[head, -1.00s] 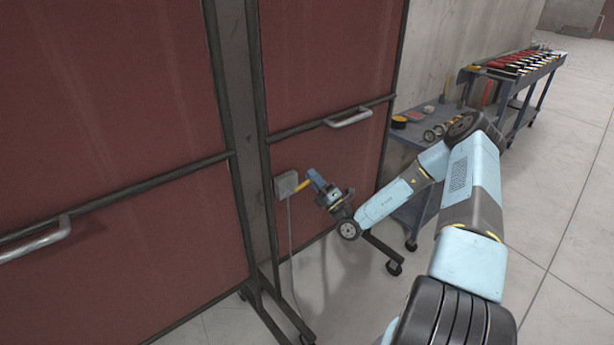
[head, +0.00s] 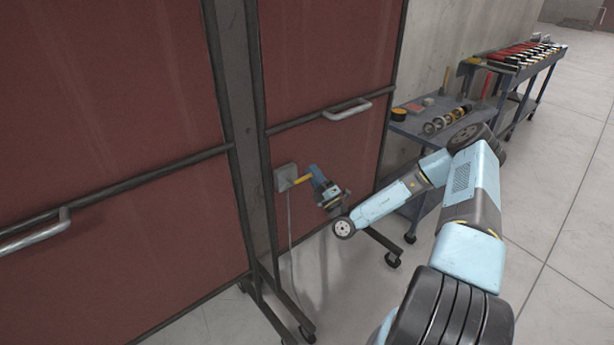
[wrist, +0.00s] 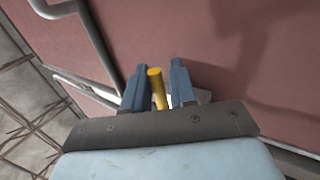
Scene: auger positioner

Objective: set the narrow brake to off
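The brake appears to be a small grey box (head: 284,178) with a yellow handle (head: 302,180), mounted low beside the dark post between the red panels. The handle sticks out from the box toward my gripper (head: 314,173). In the wrist view, the yellow handle (wrist: 157,88) stands between the two blue fingers of my gripper (wrist: 159,86). A gap shows between the handle and the right finger, and the left finger is very close to it. The fingers are open around the handle. My palm and the fingers hide most of the box in the wrist view. No off marking is legible.
Red panels with metal pull handles (head: 348,109) fill the left and centre. A cable (head: 290,225) hangs below the box. Wheeled panel feet (head: 305,330) stand on the floor. A cart (head: 412,130) with tools stands behind my arm. Open floor lies at right.

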